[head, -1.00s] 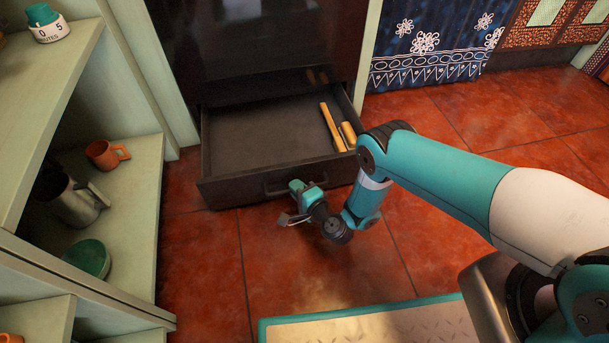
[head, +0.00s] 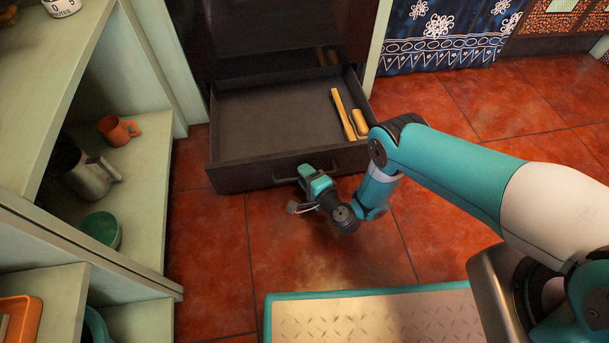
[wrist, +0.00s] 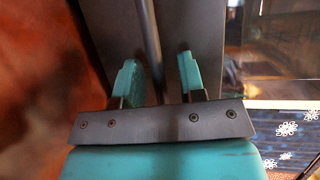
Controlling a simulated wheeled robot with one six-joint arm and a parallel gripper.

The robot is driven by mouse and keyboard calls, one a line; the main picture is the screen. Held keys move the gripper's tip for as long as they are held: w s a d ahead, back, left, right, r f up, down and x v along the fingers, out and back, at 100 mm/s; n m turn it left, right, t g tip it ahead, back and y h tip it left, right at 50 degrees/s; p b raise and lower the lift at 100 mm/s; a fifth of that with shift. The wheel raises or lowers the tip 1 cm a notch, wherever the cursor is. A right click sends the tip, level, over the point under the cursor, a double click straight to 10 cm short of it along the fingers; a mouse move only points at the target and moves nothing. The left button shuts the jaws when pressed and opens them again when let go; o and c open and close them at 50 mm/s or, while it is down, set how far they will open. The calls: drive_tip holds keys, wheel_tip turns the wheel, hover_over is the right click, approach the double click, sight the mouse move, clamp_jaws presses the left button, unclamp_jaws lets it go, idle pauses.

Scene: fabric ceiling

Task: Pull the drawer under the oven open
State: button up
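The drawer (head: 230,176) under the oven (head: 270,30) is dark and stands well open, its inside facing up. A yellow bar and a short yellow roll lie at its right side. Its bar handle (head: 283,180) is on the front panel. My gripper (head: 308,172) is low at that handle. In the wrist view the handle (wrist: 149,45) runs between the two teal fingers of my gripper (wrist: 160,70). The fingers are apart, with a gap visible between the handle and the right finger. Contact on the left finger cannot be told.
A pale green shelf unit (head: 150,190) with an orange mug (head: 117,130), a metal jug (head: 90,175) and a green bowl (head: 102,228) stands at left. The red tiled floor (head: 215,260) before the drawer is clear.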

drive_tip(key=p+v, duration=1.6)
drive_tip(key=v, duration=0.1)
drive_tip(key=shift+s+p, duration=0.25)
drive_tip(key=shift+p, duration=0.15)
